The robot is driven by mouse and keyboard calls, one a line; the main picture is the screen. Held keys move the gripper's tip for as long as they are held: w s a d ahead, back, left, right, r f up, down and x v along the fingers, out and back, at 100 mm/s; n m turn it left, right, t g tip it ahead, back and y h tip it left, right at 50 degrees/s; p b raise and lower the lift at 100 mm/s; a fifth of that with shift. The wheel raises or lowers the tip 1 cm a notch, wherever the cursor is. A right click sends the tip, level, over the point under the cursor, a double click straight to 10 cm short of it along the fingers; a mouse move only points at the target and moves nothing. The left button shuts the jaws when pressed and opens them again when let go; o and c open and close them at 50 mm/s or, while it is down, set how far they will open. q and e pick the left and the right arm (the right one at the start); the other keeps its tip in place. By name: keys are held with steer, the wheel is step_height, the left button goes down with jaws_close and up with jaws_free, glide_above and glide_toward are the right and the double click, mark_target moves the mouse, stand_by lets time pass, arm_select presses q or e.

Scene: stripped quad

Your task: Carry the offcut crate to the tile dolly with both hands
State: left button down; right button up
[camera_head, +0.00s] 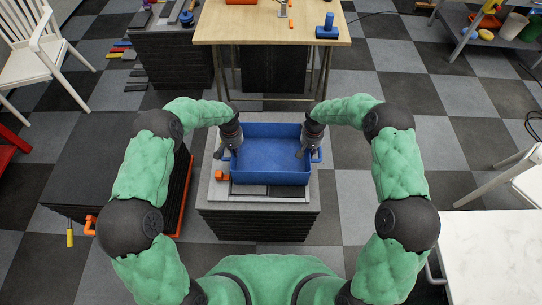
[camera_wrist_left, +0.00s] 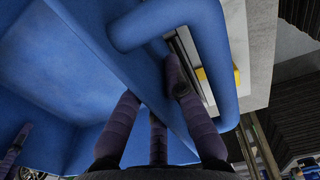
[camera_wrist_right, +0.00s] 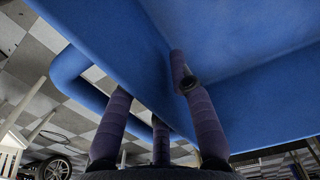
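The blue offcut crate (camera_head: 270,176) sits level over a stack of dark tiles (camera_head: 262,225) in front of me. It looks empty. My left gripper (camera_head: 224,152) is at its left wall, with fingers on both sides of the rim; the left wrist view shows the crate's handle loop (camera_wrist_left: 225,60) beside them. My right gripper (camera_head: 304,152) straddles the right wall the same way, near the other handle loop (camera_wrist_right: 75,80). Both look shut on the wall. The crate's underside is hidden. A low dark platform with orange edging (camera_head: 80,165), apparently the tile dolly, stands at left.
Orange pieces (camera_head: 221,175) lie left of the crate. A wooden worktable (camera_head: 265,30) stands behind. White chairs (camera_head: 40,45) are at far left and right. A white table (camera_head: 495,250) is at lower right. Checkered floor is open right of the stack.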

jaws_close()
arm_select(q)
steer(key=shift+r, duration=0.15)
arm_select(e)
steer(key=shift+r, duration=0.15)
